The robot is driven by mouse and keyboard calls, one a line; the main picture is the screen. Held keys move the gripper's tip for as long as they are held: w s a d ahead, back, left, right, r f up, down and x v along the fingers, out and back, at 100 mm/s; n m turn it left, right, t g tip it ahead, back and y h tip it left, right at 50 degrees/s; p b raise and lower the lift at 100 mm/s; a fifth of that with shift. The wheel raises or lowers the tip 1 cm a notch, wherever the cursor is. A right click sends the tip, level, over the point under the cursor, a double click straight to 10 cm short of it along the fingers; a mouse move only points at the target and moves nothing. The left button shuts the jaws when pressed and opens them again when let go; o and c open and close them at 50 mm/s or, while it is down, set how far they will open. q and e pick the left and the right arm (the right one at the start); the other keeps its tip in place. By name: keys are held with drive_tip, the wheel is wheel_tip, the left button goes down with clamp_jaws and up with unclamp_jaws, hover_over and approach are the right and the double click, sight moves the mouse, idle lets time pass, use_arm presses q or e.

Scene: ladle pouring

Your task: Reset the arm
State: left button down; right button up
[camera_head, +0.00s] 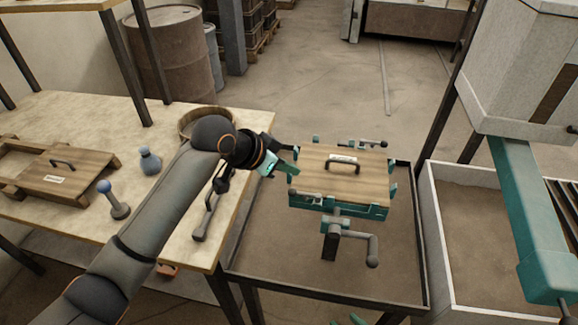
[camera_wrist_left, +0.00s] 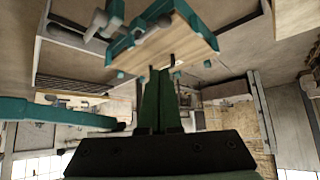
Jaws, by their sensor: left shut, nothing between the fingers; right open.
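My left arm comes in from the left over the light worktable. Its gripper (camera_head: 286,170) is shut and empty, close to the left side of the wooden mould box (camera_head: 375,162); I cannot tell if they touch. In the left wrist view the shut fingers (camera_wrist_left: 158,85) point at the box's wooden face (camera_wrist_left: 165,48). The box has a dark handle on top and sits in a teal clamp frame (camera_head: 335,207) with a crank (camera_head: 373,250). My right gripper (camera_head: 347,321) shows only as teal fingertips, apart and empty, at the bottom edge.
The worktable (camera_head: 60,113) holds a wooden mould half (camera_head: 75,178), a grey-blue flask (camera_head: 150,161), a blue-knobbed tool (camera_head: 115,200) and a round wooden-rimmed sieve (camera_head: 186,125). A dark-framed tray (camera_head: 330,293) lies under the clamp. A sand bin (camera_head: 480,240) stands right.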

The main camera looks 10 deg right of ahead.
idle(0.3)
use_arm(q)
drive_tip(key=s+a+f+n+t, duration=0.2)
drive_tip(key=s+a+f+n, duration=0.15)
drive_tip(key=f, duration=0.55)
drive_tip(key=s+a+f+n+t, duration=0.1)
drive_tip(key=s+a+f+n, duration=0.3)
drive_tip(key=f, duration=0.5)
drive_tip(key=s+a+f+n+t+y, duration=0.1)
drive_tip(key=s+a+f, duration=0.3)
drive_tip(key=s+a, duration=0.4)
drive_tip(key=s+a+f+n+t+y, duration=0.1)
drive_tip(key=s+a+f+y, duration=0.3)
drive_tip(key=s+a, duration=0.4)
drive_tip(key=shift+s+f, duration=0.65)
drive_tip(key=shift+a, duration=0.1)
